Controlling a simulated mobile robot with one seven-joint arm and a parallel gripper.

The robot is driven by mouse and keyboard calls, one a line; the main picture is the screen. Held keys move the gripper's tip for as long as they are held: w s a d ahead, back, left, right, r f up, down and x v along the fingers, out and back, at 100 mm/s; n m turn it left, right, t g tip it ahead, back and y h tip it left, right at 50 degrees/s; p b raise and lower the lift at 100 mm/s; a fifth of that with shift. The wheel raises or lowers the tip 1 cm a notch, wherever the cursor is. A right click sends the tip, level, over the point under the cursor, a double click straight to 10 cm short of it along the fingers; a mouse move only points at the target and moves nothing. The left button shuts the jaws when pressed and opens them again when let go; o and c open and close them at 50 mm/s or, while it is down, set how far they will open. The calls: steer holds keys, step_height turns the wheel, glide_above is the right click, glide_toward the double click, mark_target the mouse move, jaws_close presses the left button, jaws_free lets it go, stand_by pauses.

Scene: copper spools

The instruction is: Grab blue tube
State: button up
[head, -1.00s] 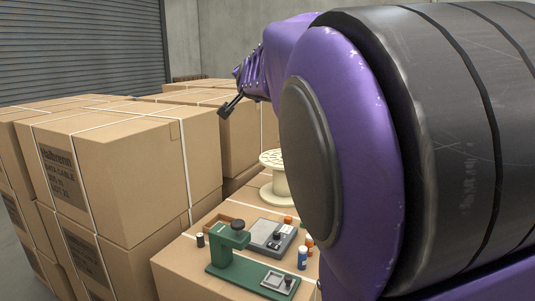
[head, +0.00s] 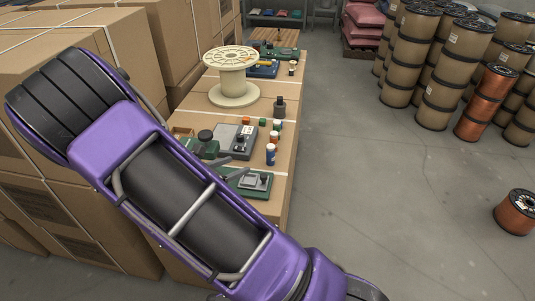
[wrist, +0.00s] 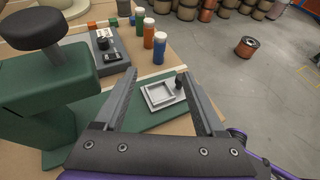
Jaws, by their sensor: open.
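The blue tube (head: 270,154) stands upright with a white cap near the right edge of the box-top surface. In the wrist view the blue tube (wrist: 159,48) stands beyond my fingertips, roughly in line with the gap between them. My gripper (wrist: 159,75) is open and empty, above a green fixture with a small grey square tray (wrist: 161,95). The gripper does not touch the tube. An orange tube with a white cap (wrist: 148,33) stands just behind the blue one.
A green stand with a dark knob (wrist: 40,32) is close on the left. A grey device (head: 235,140) sits left of the tubes. A large pale spool (head: 231,80) stands farther back. Open floor lies right, with a copper spool (head: 517,212) on it.

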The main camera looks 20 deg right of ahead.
glide_toward(268, 154)
steer(key=x, duration=0.3)
steer(key=shift+w+d, duration=0.2)
steer(key=shift+d, duration=0.25)
steer(key=shift+f+b+x, duration=0.2)
steer(key=shift+b+x, duration=0.15)
steer(key=shift+x, duration=2.35)
steer(key=shift+a, duration=0.1)
jaws_close()
